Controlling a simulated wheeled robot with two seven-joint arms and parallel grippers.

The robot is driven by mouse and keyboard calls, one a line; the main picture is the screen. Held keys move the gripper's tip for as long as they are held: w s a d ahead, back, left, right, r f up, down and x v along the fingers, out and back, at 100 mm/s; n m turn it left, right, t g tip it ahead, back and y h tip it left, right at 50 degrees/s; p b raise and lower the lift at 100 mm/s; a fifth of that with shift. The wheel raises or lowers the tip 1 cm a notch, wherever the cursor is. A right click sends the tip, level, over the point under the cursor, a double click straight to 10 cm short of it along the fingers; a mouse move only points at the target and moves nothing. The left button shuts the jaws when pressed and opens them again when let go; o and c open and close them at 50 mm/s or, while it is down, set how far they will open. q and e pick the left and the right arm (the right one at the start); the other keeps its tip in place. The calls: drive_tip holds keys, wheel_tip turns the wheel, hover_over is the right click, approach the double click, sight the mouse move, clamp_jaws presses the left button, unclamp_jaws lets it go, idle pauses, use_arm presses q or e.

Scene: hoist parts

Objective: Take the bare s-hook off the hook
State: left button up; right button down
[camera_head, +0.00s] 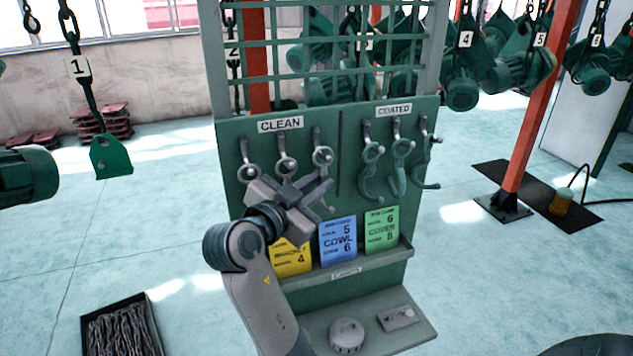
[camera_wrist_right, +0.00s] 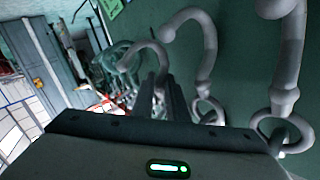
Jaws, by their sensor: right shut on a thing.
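Several bare grey s-hooks hang on pegs under the CLEAN label (camera_head: 280,125) of the green board. My right gripper (camera_head: 322,187) is in front of them, shut on the lower part of the rightmost bare s-hook (camera_head: 323,157). The upper ring of this s-hook still shows at its peg (camera_head: 317,135). In the right wrist view the held s-hook (camera_wrist_right: 147,50) curves up between the fingers, and other bare s-hooks (camera_wrist_right: 205,50) are beside it. Its lower end is partly hidden by the gripper. My left gripper is not in view.
Green coated s-hooks (camera_head: 398,165) hang under the COATED label on the right half. Yellow, blue (camera_head: 338,240) and green cards stand in a rack below. A shelf (camera_head: 370,330) with small parts juts out under it. A chain box (camera_head: 122,330) stands on the floor at left.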

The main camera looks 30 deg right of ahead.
drive_tip(key=shift+s+a+r, duration=0.15)
drive_tip(key=shift+s, duration=0.2)
drive_tip(key=shift+s+r, duration=0.1)
drive_tip(key=shift+s, duration=0.05)
idle(0.3)
drive_tip(key=shift+s+a+r+n+g+y, duration=0.1)
drive_tip(key=shift+s+r+n+g+y, duration=0.1)
drive_tip(key=shift+s+n, duration=0.1)
drive_tip(key=shift+s+a+r+n+g+y, duration=0.1)
drive_tip(key=shift+s+n+g, duration=0.1)
drive_tip(key=shift+s, duration=0.1)
drive_tip(key=shift+s, duration=0.2)
idle(0.3)
drive_tip(key=shift+s+a+r, duration=0.2)
drive_tip(key=shift+s+r, duration=0.05)
drive_tip(key=shift+s, duration=0.2)
